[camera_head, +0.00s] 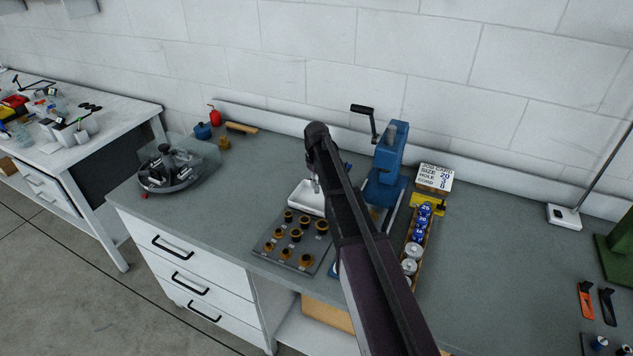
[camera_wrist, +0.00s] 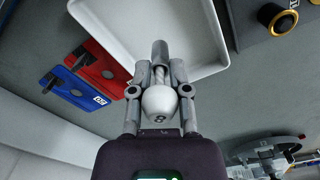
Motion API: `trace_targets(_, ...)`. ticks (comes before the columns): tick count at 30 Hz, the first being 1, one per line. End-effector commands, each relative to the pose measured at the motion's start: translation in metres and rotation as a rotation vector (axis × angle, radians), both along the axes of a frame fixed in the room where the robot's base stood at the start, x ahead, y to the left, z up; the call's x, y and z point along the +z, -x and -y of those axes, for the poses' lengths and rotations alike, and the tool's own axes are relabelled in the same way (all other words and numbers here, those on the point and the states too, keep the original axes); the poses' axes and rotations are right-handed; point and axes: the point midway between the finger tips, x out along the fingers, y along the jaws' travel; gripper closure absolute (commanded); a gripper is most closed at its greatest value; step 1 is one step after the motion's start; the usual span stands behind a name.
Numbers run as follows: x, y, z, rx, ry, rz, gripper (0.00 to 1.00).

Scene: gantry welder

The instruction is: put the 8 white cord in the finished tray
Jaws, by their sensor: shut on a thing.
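The white cord piece (camera_wrist: 160,103) is a rounded white body marked 8, seen in the wrist view with a grey stem-like part beyond it. My gripper (camera_wrist: 160,72) is shut on it, one finger on each side. The white tray (camera_wrist: 105,20) lies beyond the fingertips, and the grey part overlaps its near edge in the picture. In the head view, the shallow white tray (camera_head: 299,204) is on the bench, and my gripper (camera_head: 316,186) points down over its back part. My arm hides some of the tray's right side. I cannot tell the height of the cord above it.
A board of black and gold pieces (camera_head: 270,247) stands in front of the tray. A blue hand press (camera_head: 388,160), a job card (camera_head: 435,177) and a long wooden holder (camera_head: 407,268) are to the right. A round carousel (camera_head: 168,172) is left. Red and blue plates (camera_wrist: 103,66) lie beside the tray.

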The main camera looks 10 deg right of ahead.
Motion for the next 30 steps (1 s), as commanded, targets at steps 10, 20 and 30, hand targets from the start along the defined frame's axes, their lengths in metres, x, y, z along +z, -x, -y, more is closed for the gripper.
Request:
trace_targets(10, -0.026, 0.000, 0.000, 0.000, 0.000, 0.000, 1.00)
trace_targets(20, -0.029, 0.000, 0.000, 0.001, 0.000, 0.000, 1.00)
trace_targets(30, -0.029, 0.000, -0.001, 0.001, 0.000, 0.000, 1.00)
